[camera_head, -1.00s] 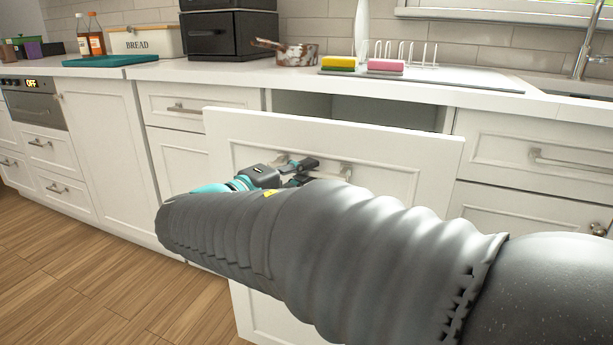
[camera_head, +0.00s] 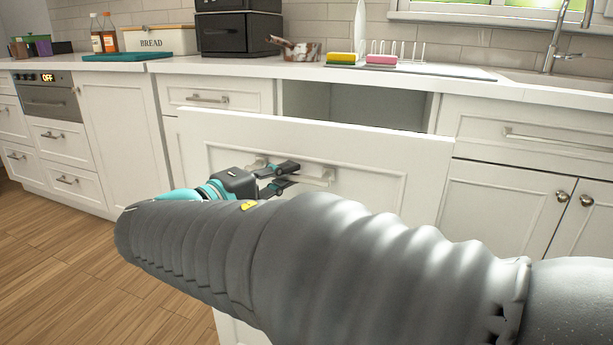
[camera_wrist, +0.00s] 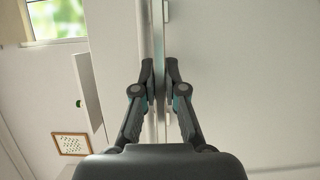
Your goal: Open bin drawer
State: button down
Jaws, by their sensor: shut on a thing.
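The bin drawer (camera_head: 390,150) is a tall white panel front, pulled out from the cabinet row, with a dark gap above and behind its top edge. Its bar handle (camera_head: 318,176) is on the upper part of the front. My gripper (camera_head: 288,177) is shut on this handle. The wrist view shows the two fingertips (camera_wrist: 159,75) closed around the handle bar (camera_wrist: 158,45). My arm hides most of the lower front, and the inside of the drawer is mostly out of sight.
Closed drawers and doors (camera_head: 490,200) flank the bin drawer. Wooden floor (camera_head: 60,250) is clear at the left.

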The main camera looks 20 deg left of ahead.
jog(key=shift+s+d, duration=0.1)
jog(key=shift+d, duration=0.15)
jog(key=c, duration=1.5)
grip_release()
jog(key=shift+d, duration=0.1)
jog(key=shift+o, duration=1.4)
jog(key=shift+d+r, duration=0.15)
jog(key=shift+d, duration=0.3)
jog(key=shift+a, duration=0.65)
jog(key=v, duration=1.2)
